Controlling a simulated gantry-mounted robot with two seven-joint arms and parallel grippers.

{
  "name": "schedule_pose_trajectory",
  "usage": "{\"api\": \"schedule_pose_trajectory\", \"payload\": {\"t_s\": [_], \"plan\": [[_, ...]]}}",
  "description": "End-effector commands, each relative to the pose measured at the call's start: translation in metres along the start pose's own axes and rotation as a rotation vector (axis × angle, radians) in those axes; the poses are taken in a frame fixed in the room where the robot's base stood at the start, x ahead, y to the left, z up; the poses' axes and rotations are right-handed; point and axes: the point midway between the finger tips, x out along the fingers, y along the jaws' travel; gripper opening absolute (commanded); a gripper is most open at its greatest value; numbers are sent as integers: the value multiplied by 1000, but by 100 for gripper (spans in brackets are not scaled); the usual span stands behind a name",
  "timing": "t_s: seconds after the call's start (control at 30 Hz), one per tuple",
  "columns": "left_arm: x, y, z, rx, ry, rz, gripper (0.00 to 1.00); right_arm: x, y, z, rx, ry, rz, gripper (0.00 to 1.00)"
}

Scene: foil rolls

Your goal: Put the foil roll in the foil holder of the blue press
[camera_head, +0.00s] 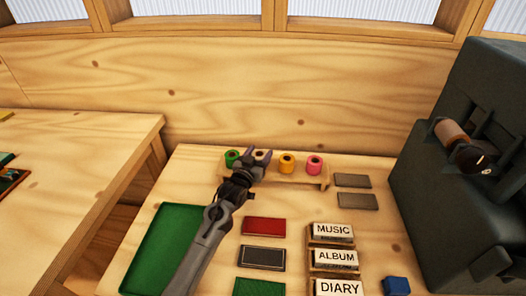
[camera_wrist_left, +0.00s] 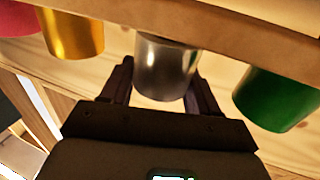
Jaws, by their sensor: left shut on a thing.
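A silver foil roll (camera_wrist_left: 166,70) sits in the wooden rack, between the gold roll (camera_wrist_left: 72,34) and the green roll (camera_wrist_left: 275,98) in the left wrist view. My left gripper (camera_head: 258,158) is at the rack, with its fingers (camera_wrist_left: 160,78) on either side of the silver roll, shut on it. In the head view the gripper covers most of that roll. A large dark press (camera_head: 430,185) stands at the right, with a brown roll (camera_head: 452,135) on its upper side. I cannot make out an empty foil holder. My right gripper is not in view.
The rack (camera_head: 300,179) also holds a pink roll (camera_head: 315,165). A green tray (camera_head: 165,245), red block (camera_head: 264,226), dark blocks and the MUSIC (camera_head: 332,231), ALBUM and DIARY stamps lie in front. A blue block (camera_head: 397,286) is near the press. A second table (camera_head: 75,170) stands left.

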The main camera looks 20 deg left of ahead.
Motion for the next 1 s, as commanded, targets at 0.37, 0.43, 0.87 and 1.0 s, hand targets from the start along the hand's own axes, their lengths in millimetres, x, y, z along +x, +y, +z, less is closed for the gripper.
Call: {"api": "schedule_pose_trajectory", "payload": {"t_s": [0.37, 0.43, 0.87, 1.0], "plan": [[0, 0, 7, 0, 0, 0, 27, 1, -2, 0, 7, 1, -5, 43], [0, 0, 7, 0, 0, 0, 27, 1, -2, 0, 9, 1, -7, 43], [0, 0, 11, 0, -1, 0, 86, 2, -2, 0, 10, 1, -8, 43], [0, 0, 10, 0, -1, 0, 86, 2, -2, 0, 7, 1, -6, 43]]}}
